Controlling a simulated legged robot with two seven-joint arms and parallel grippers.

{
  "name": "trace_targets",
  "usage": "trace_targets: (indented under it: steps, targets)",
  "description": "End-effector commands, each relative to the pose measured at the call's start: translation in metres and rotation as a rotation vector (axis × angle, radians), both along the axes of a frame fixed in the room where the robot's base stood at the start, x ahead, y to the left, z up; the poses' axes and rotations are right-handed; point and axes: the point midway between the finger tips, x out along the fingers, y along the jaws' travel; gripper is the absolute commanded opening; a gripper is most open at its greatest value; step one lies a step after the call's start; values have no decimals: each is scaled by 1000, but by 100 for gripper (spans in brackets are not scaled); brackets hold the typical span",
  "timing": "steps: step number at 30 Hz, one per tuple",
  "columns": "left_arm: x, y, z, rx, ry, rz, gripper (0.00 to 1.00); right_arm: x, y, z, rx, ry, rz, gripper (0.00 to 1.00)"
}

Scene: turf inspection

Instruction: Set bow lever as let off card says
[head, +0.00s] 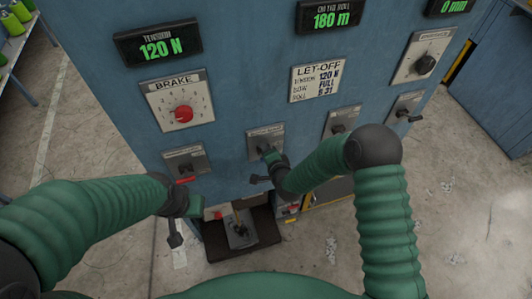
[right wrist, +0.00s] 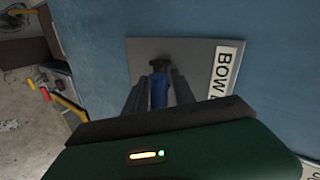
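The let-off card (head: 316,80) on the blue console reads tension 120 N, bow FULL and a roll line that looks like B 31. The bow lever's grey plate (head: 262,138) is below and left of the card. Its label, starting "BOW", shows in the right wrist view, where the lever (right wrist: 158,90) has a blue handle and a dark tip. My right gripper (right wrist: 159,82) has its fingers on both sides of this handle, seemingly closed on it. The lever's setting marks are not readable. My left gripper (head: 174,236) hangs at the lower left, apart from the bow lever; its opening is unclear.
A brake dial (head: 183,114) with a red knob and a tension display (head: 157,48) reading 120 N are on the left. Other levers flank the bow lever at left (head: 186,165) and right (head: 342,124).

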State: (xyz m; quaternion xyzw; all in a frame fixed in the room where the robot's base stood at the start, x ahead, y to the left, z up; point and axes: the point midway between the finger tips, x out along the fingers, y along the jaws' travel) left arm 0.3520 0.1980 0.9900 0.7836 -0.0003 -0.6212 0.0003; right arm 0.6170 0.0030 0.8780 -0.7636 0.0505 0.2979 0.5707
Motion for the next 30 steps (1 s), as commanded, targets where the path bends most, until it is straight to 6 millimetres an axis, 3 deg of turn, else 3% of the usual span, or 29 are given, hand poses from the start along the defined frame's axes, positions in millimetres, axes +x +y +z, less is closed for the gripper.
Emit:
trace_targets:
  steps: [9,13,24,30]
  targets:
    - [0,0,0,0,0,0,0,-2,1,1,2,1,1,34]
    - [0,0,-1,0,0,0,0,-14,-4,9,2,1,0,34]
    - [0,0,-5,0,0,0,0,-99,-32,61,0,1,1,34]
    - [0,0,-5,0,0,0,0,-130,-42,81,0,2,0,34]
